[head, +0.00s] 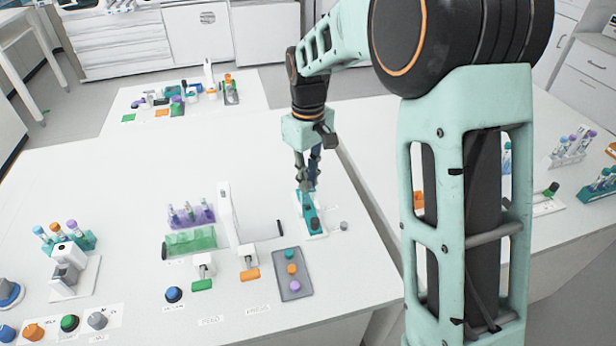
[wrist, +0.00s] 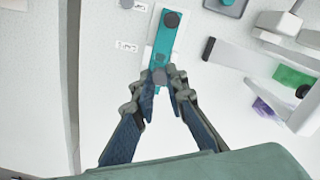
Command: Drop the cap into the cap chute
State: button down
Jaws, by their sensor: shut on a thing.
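My gripper (head: 308,184) points down over the far end of a narrow teal fixture (head: 306,204) on a white base. In the wrist view the fingertips (wrist: 160,83) are closed in on a small grey piece (wrist: 158,75), which looks like the cap, though the fingers hide much of it. The teal fixture (wrist: 165,42) runs from under the fingertips to a dark round knob or opening (wrist: 171,19) at its other end. I cannot tell for sure whether this fixture is the cap chute, nor whether the held piece touches it.
A grey tray (head: 294,283) with coloured caps lies in front. A small grey knob (head: 344,226) is to the right.

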jog(key=shift+f, duration=0.1)
jog(key=c, duration=1.8)
grip_release()
jog(key=shift+c, duration=0.2)
notch_tip(320, 180, up, 12)
jog(key=shift+d, duration=0.1)
